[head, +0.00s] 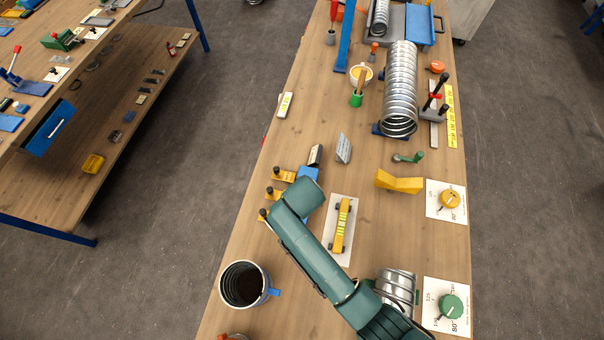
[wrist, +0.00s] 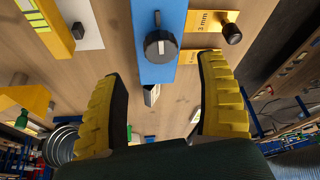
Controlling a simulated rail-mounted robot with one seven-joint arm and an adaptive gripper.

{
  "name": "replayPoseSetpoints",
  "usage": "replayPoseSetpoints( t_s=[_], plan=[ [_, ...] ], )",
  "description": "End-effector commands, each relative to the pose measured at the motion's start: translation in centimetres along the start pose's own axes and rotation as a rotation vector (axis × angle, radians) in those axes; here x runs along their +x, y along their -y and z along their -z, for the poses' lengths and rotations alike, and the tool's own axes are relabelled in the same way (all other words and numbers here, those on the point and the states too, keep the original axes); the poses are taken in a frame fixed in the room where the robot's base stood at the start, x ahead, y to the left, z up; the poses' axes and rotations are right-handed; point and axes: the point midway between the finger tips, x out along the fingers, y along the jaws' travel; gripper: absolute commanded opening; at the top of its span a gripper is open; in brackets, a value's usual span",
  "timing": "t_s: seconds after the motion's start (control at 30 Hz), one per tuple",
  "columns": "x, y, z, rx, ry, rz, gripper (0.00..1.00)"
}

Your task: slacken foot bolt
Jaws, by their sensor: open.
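A black knob (wrist: 160,46) with a light ridge sits on a blue plate (wrist: 180,72) in the wrist view; it is the likeliest foot bolt, though no label confirms this. The blue plate shows in the head view (head: 308,173), partly hidden by my arm. My gripper (wrist: 163,98) is open, its two yellow ridged fingers on either side below the knob in the picture. Nothing is between the fingertips, and they look apart from the knob. In the head view my gripper is hidden by my arm.
Yellow plates (wrist: 205,20), one marked 3 mm, carry black knobs beside the blue plate. A yellow bar (head: 341,225) lies on a white card to the right. A dark-lined cup (head: 245,285) stands in front. A yellow bracket (head: 399,182) and spiral duct (head: 400,85) are farther off.

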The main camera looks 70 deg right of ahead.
Motion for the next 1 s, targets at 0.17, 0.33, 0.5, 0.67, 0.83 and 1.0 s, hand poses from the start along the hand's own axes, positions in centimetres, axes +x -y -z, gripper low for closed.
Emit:
replayPoseSetpoints(
  t_s=[0.17, 0.33, 0.5, 0.67, 0.83, 1.0],
  plan=[
    [4.2, 0.0, 0.0, 0.0, 0.002, -0.001, 0.73],
    [6.4, 0.1, 0.1, 0.0, -0.001, 0.001, 0.73],
    [7.0, 0.1, 0.0, -0.001, -0.001, 0.002, 0.73],
    [6.9, 0.1, 0.0, -0.001, -0.001, 0.002, 0.73],
    [6.9, 0.1, 0.0, -0.001, -0.001, 0.002, 0.41],
    [6.9, 0.1, 0.0, -0.002, -0.001, 0.002, 0.09]
  ],
)
